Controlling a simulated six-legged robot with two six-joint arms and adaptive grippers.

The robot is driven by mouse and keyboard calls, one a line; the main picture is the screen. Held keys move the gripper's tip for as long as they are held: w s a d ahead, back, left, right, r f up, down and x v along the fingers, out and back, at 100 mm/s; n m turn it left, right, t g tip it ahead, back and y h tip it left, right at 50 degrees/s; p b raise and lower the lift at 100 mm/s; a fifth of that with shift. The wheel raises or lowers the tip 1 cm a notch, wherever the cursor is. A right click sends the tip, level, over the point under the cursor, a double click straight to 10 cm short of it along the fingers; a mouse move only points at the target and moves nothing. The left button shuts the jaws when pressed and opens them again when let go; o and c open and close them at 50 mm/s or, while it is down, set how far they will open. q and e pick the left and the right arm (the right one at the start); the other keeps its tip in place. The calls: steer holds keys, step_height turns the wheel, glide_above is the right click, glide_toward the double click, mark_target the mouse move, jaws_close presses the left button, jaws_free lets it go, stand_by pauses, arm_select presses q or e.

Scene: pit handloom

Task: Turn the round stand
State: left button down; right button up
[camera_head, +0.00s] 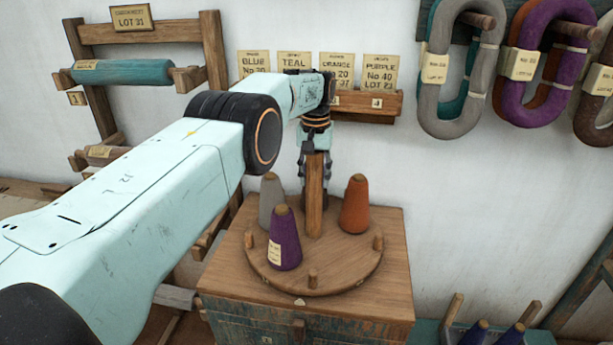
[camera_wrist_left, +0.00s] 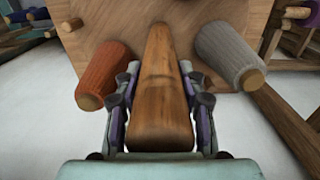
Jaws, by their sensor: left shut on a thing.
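The round stand (camera_head: 335,277) is a wooden disc on top of a wooden cabinet, with short pegs around its rim and a thick upright post (camera_head: 314,200) in its middle. It carries a purple cone (camera_head: 284,240) at the front, an orange cone (camera_head: 355,205) at the right and a grey cone (camera_head: 270,196) at the back left. My left gripper (camera_head: 314,160) is shut on the post from above. In the left wrist view, the post (camera_wrist_left: 162,90) lies between the two fingers, with the orange cone (camera_wrist_left: 104,75) and grey cone (camera_wrist_left: 230,58) on either side. My right gripper is not in view.
The stand's cabinet (camera_head: 310,325) has a painted front. A rail with several label cards (camera_head: 337,70) is on the wall behind. Yarn hanks (camera_head: 447,70) hang at upper right. A wooden rack with a teal roll (camera_head: 122,72) stands at left. Blue cones (camera_head: 476,333) show at lower right.

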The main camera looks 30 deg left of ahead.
arm_select(q)
steer(key=shift+n, duration=1.2)
steer(key=shift+r+n, duration=0.1)
steer(key=shift+n, duration=5)
steer(key=shift+a+n, duration=0.1)
steer(key=shift+n, duration=7.5)
steer(key=shift+n+p, duration=0.4)
steer(key=shift+n, duration=0.8)
steer(key=shift+n+p, duration=0.65)
steer(key=shift+n, duration=0.25)
steer(key=shift+f+n, duration=0.2)
steer(key=shift+n, duration=0.2)
